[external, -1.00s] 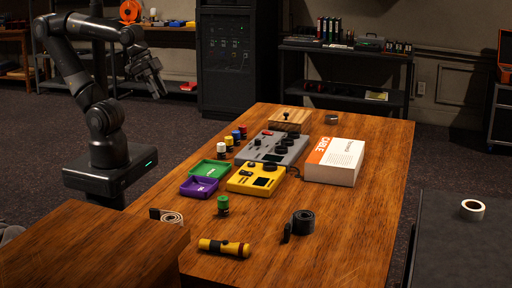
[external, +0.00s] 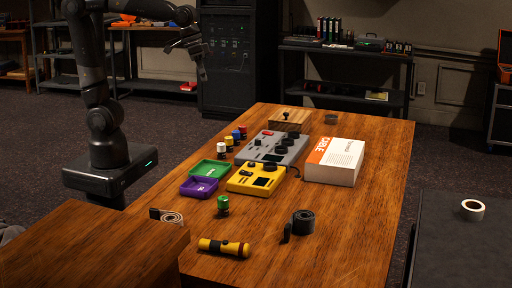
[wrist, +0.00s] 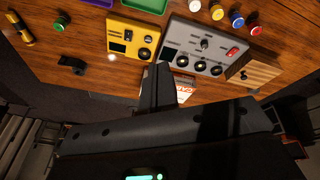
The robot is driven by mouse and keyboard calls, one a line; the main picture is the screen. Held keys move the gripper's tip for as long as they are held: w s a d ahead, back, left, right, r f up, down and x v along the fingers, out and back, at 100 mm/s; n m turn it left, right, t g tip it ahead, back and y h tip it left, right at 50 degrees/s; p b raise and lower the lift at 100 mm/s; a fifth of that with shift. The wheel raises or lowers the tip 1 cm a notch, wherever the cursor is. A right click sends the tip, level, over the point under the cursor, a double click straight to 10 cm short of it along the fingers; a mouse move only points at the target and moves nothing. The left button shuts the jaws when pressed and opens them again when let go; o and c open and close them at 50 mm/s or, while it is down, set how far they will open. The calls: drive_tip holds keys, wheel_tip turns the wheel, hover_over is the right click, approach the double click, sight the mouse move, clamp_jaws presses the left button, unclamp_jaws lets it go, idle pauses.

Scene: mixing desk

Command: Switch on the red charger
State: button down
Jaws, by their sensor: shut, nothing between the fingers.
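No charger with a red body can be made out. A grey control box (external: 291,143) with black knobs and a small red switch (external: 268,133) lies on the wooden table. The wrist view shows the same grey box (wrist: 183,35) with its red switch (wrist: 232,52) at the right end. A wooden block (external: 289,120) with a black lever stands behind it, also in the wrist view (wrist: 262,70). My gripper (external: 204,72) is raised in the air left of and above the table, apart from everything. Its fingers (wrist: 163,68) are shut and empty. Switch positions are too small to tell.
A yellow device (external: 243,181), green tray (external: 209,169) and purple tray (external: 199,187) lie close by. The thick cable box (external: 335,163) stands right of the grey box. Several small coloured-top pots stand left of it. A flashlight (external: 223,247) and black tape roll (external: 303,222) are at the front.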

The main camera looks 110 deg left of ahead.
drive_tip(key=w+a+f+n+g, duration=0.1)
drive_tip(key=w+a+f+n, duration=0.15)
drive_tip(key=w+a, duration=0.35)
drive_tip(key=w+a+f+n+g, duration=0.1)
drive_tip(key=w+a+n, duration=0.25)
drive_tip(key=a, duration=0.45)
drive_tip(key=n+g, duration=0.3)
drive_tip(key=n, duration=0.3)
hover_over(264, 132)
drive_tip(key=w, duration=0.2)
wheel_tip(264, 132, down, 9)
drive_tip(key=shift+a+f, duration=0.15)
drive_tip(key=shift+a, duration=0.1)
drive_tip(key=shift+f, duration=0.1)
drive_tip(key=f, duration=0.4)
drive_tip(key=s+f, duration=0.1)
drive_tip(key=f, duration=0.8)
drive_tip(key=shift+s+f, duration=0.35)
drive_tip(key=shift+s+f, duration=0.1)
drive_tip(key=shift+f, duration=0.1)
